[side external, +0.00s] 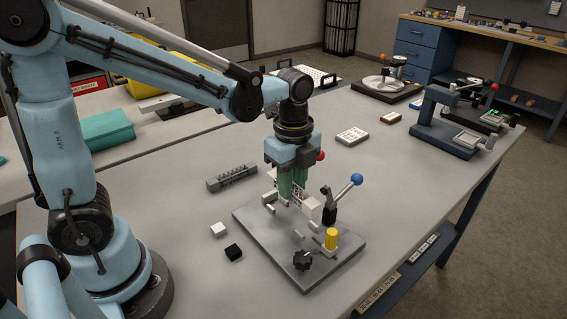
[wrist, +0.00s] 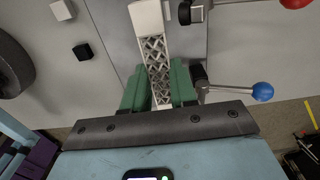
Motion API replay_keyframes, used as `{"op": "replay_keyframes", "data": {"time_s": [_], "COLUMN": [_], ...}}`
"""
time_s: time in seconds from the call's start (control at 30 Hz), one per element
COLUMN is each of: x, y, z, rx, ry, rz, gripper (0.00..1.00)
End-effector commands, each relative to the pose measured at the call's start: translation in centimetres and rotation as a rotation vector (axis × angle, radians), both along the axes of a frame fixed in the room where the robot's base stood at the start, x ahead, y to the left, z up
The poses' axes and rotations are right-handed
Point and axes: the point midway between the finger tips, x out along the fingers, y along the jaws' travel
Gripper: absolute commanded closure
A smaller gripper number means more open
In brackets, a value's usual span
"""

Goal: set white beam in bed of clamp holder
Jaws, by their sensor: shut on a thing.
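The white beam has an open lattice middle (wrist: 157,62) and a solid white end block (wrist: 147,16). In the side external view its end block (side external: 309,208) shows just right of the green fingers. My gripper (side external: 292,188) is shut on the lattice part, with one green finger on each side in the wrist view (wrist: 159,88). The clamp holder is a grey plate (side external: 268,240) with a blue-ball lever (side external: 357,180), a red-ball lever (side external: 320,156), a yellow knob (side external: 331,238) and a black star knob (side external: 302,260). The beam is over the plate; I cannot tell whether it touches the bed.
A white block (side external: 219,230) and a black block (side external: 233,252) lie left of the holder. A grey slotted bar (side external: 231,177) lies behind them. A white tray of small pieces (side external: 352,136) and a blue fixture (side external: 445,130) stand farther back. Table right of the holder is clear.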

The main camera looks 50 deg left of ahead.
Motion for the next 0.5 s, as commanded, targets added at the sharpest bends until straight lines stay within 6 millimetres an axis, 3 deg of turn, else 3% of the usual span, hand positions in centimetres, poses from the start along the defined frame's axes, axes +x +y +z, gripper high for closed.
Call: {"op": "replay_keyframes", "data": {"time_s": [0.5], "x": [0.0], "y": [0.0], "z": [-4.1], "rx": [0.000], "ry": [0.000], "rz": [0.001], "gripper": [1.00]}}
